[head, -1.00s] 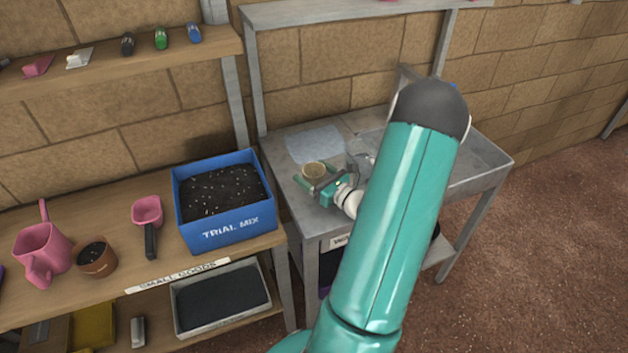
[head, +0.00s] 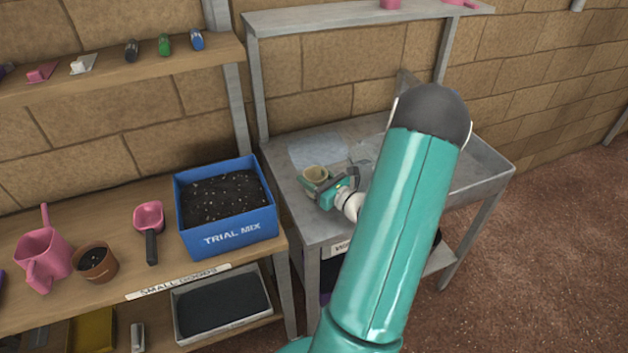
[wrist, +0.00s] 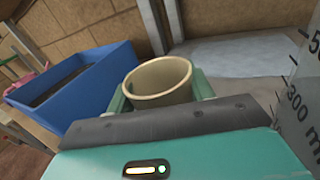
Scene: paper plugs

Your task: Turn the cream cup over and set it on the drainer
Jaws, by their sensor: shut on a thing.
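The cream cup (head: 315,173) is at my gripper (head: 322,187), over the left part of the grey metal bench. In the wrist view the cup (wrist: 158,82) sits between the fingers of my gripper (wrist: 160,92), which are shut on it. Its open rim faces up and I see into its hollow. Its lower part is hidden by the gripper body, so I cannot tell whether it touches the bench. A flat pale blue-grey sheet (head: 318,149) lies on the bench just behind the cup; I cannot tell if this is the drainer.
A clear measuring jug with printed marks (wrist: 300,95) stands close on the right in the wrist view.

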